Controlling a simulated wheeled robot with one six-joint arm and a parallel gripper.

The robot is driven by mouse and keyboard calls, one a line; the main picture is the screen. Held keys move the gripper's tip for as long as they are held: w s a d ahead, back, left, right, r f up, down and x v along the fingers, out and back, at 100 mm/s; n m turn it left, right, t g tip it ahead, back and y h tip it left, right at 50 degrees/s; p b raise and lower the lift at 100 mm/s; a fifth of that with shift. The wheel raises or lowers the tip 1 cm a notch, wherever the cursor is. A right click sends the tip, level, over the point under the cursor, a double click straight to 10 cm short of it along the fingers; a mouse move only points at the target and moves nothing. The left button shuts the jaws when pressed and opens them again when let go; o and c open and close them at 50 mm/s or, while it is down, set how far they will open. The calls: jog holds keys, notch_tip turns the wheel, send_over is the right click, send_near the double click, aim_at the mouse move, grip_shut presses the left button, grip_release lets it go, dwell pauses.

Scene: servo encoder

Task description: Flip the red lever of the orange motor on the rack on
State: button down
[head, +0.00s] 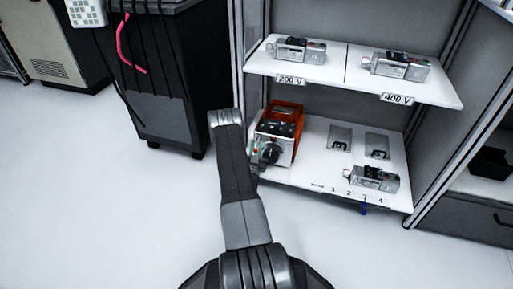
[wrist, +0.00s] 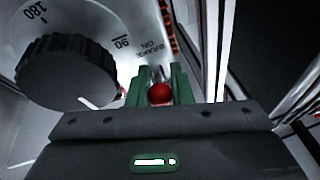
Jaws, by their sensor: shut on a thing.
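The orange motor (head: 284,116) sits at the left end of the rack's lower shelf. Its pale front panel carries a black dial knob (head: 270,153). In the wrist view the black knob (wrist: 66,62) is large at upper left, beside printed marks 180 and 90 and the words BRAKE ON. The red lever's round tip (wrist: 159,94) is between the green fingers of my gripper (wrist: 160,88), which is shut on it. In the head view my gripper is mostly hidden behind my arm, close to the motor's front. The lever's stem is largely hidden.
Grey motors stand on the upper shelf above the 200 V (head: 291,79) and 400 V (head: 397,98) labels. Another grey motor (head: 374,179) is on the lower shelf at right, beside empty recesses (head: 340,138). A rack post stands close right of the fingers. Open floor lies at left.

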jog(key=c, duration=1.3)
grip_release()
